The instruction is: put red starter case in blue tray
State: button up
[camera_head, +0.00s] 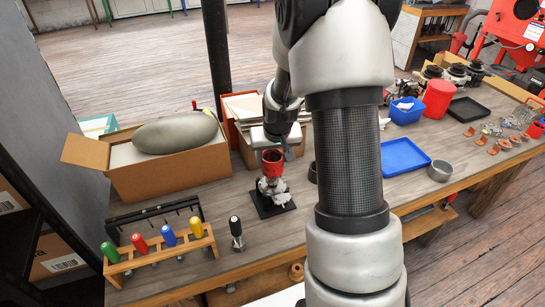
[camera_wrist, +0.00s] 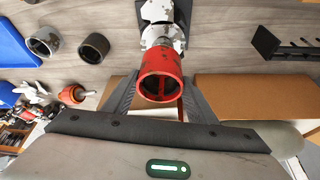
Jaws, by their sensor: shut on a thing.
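The red starter case (camera_head: 272,161) is a short, open-ended red cylinder above a silver metal part (camera_head: 272,188) on a black square base (camera_head: 268,206). My gripper (camera_wrist: 160,88) is shut on the case, with one finger on each side of it in the wrist view (camera_wrist: 158,88). I cannot tell whether the case still touches the silver part. The blue tray (camera_head: 403,157) lies flat on the bench, right of the case and partly behind my arm in the head view. A blue edge, likely the tray, shows at the upper left in the wrist view (camera_wrist: 12,45).
A cardboard box (camera_head: 165,181) with a rounded object stands left of my gripper. A rack of colored-handled tools (camera_head: 160,255) is at the front left. A grey ring (camera_head: 440,171) sits beside the tray.

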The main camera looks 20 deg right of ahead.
aim_at(401, 156)
jog(key=l, duration=2.8)
